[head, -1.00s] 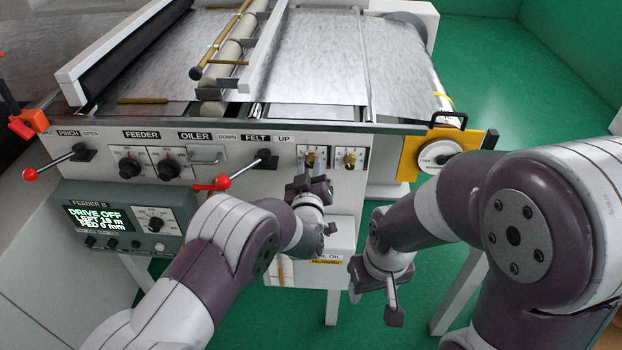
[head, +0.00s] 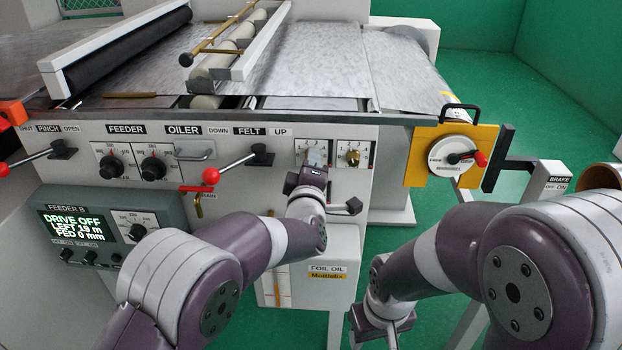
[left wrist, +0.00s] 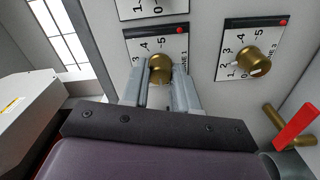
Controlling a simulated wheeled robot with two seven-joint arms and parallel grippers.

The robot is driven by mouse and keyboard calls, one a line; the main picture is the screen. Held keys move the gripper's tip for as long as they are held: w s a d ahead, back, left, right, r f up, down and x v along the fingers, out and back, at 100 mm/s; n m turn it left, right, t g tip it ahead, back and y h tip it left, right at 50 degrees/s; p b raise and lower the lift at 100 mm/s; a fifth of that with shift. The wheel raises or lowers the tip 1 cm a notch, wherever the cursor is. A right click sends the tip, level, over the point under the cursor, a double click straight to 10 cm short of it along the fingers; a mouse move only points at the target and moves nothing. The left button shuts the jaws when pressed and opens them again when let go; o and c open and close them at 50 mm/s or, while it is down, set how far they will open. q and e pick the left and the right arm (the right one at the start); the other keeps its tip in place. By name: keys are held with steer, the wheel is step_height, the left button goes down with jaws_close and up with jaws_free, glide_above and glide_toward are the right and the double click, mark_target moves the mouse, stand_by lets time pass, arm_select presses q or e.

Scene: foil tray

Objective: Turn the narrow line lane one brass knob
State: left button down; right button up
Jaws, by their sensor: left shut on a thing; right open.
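My left gripper (head: 312,165) is at the left of two brass-knob dials on the machine's front panel and hides most of that dial in the head view. In the left wrist view its two grey fingers (left wrist: 160,82) are shut on the brass knob (left wrist: 160,66), one on each side.
A red-tipped lever (head: 211,176) stands out left of my left gripper. A red-handled brass drain valve (head: 198,203) is below it. The oil box (head: 330,285) is beneath the dials. A yellow plate with a crank (head: 455,152) is to the right.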

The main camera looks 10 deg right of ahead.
arm_select(q)
steer(key=shift+f+n+b, duration=0.1)
steer(key=shift+n+b, duration=0.6)
steer(key=shift+b, duration=0.1)
steer(key=c, duration=0.9)
jaws_free()
steer(key=shift+o, duration=0.2)
steer(key=shift+s, duration=0.1)
steer(key=v, duration=1.2)
steer(key=shift+s+a, duration=0.15)
steer(key=shift+s, duration=0.1)
